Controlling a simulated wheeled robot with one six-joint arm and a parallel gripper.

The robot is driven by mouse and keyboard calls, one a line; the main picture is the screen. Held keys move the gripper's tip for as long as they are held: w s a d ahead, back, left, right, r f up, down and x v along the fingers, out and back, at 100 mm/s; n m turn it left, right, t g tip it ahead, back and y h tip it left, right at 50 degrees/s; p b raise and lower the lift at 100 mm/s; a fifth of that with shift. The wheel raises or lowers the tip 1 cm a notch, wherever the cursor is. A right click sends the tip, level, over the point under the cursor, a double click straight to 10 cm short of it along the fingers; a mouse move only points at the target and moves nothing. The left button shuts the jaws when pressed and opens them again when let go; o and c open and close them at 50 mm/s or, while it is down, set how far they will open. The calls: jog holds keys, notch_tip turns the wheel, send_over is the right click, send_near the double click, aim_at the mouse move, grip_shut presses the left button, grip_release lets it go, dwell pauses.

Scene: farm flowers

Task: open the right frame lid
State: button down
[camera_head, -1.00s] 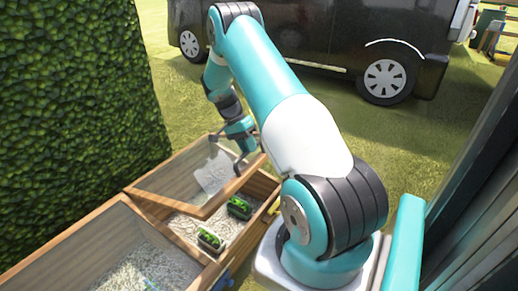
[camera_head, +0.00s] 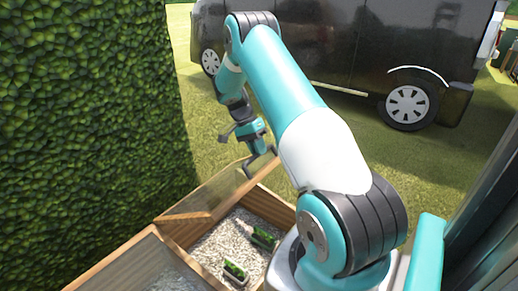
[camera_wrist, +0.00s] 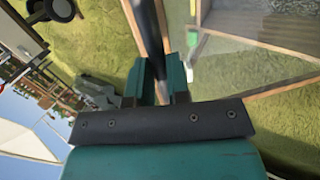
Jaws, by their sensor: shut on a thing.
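The right frame lid (camera_head: 238,182), a wooden-edged glass panel, is tilted up steeply along the back of the right cold frame (camera_head: 272,205). My gripper (camera_head: 258,163) is at the lid's raised upper edge, shut on it. In the wrist view, my gripper (camera_wrist: 160,92) has a dark bar beside a wooden strip running up from between its fingers; the exact contact is hidden.
A second wooden frame (camera_head: 118,262) adjoins at the lower left. A tall hedge (camera_head: 80,120) stands close on the left. A dark van (camera_head: 350,45) is parked behind on the grass. A dark wall (camera_head: 485,215) rises on the right.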

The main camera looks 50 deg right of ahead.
jog(key=shift+w+a+f, duration=0.2)
jog(key=shift+w+f, duration=0.15)
jog(key=shift+f, duration=0.1)
jog(key=c, duration=1.1)
grip_release()
jog(key=shift+w+f, duration=0.1)
jog(key=shift+d, duration=0.1)
jog(key=shift+s, duration=0.2)
jog(key=shift+d+r, duration=0.1)
jog(key=shift+r, duration=0.2)
jog(key=p+v, duration=1.7)
jog(key=p, duration=0.2)
jog(key=shift+w, duration=0.15)
